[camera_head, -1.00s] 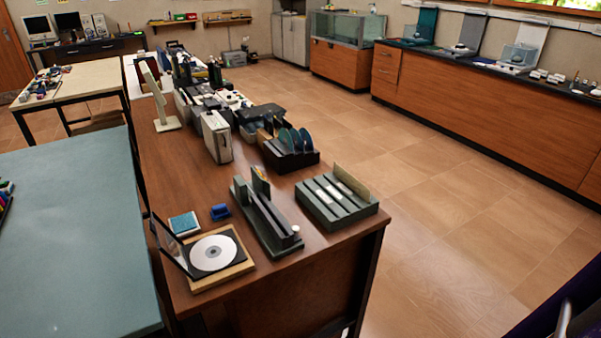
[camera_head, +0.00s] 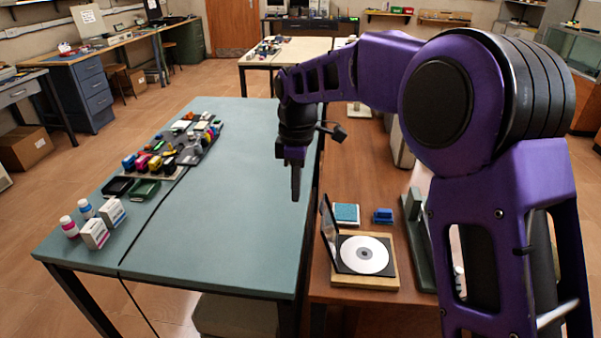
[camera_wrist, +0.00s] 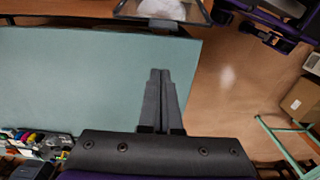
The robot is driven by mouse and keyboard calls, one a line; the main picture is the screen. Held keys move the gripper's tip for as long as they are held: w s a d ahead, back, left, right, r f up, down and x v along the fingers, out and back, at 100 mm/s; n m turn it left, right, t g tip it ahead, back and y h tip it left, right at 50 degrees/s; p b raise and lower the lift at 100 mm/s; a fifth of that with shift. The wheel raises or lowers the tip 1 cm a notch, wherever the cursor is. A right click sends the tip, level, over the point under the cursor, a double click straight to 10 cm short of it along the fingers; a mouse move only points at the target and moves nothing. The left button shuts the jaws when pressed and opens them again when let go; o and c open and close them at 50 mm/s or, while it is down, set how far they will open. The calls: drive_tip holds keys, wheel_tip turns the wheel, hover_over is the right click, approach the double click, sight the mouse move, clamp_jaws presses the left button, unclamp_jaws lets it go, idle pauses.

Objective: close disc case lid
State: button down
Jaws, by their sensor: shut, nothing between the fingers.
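The disc case (camera_head: 384,269) lies on a wooden board on the brown table, with a white disc (camera_head: 362,254) in its dark tray. Its dark, clear-paned lid (camera_head: 329,232) stands open, steeply upright along the left edge. My gripper (camera_head: 295,198) points down over the teal table, left of the lid and apart from it. Its two fingers are together with nothing between them, as the wrist view (camera_wrist: 160,72) also shows. In the wrist view, part of the case (camera_wrist: 165,8) shows at the top edge, beyond the fingertips.
A blue-topped square box (camera_head: 346,214) and a small blue item (camera_head: 383,215) sit behind the case. A green rack (camera_head: 417,240) stands to its right, partly behind my arm. The teal table (camera_head: 220,215) is bare near my gripper; bottles and small boxes crowd its left side.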

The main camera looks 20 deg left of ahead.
drive_tip(key=shift+w+d+f, duration=0.25)
drive_tip(key=shift+d+f, duration=0.35)
drive_tip(key=shift+d, duration=0.35)
drive_tip(key=shift+w+d+f, duration=0.2)
drive_tip(key=shift+d+f, duration=0.4)
drive_tip(key=shift+d, duration=0.3)
drive_tip(key=shift+w, duration=0.1)
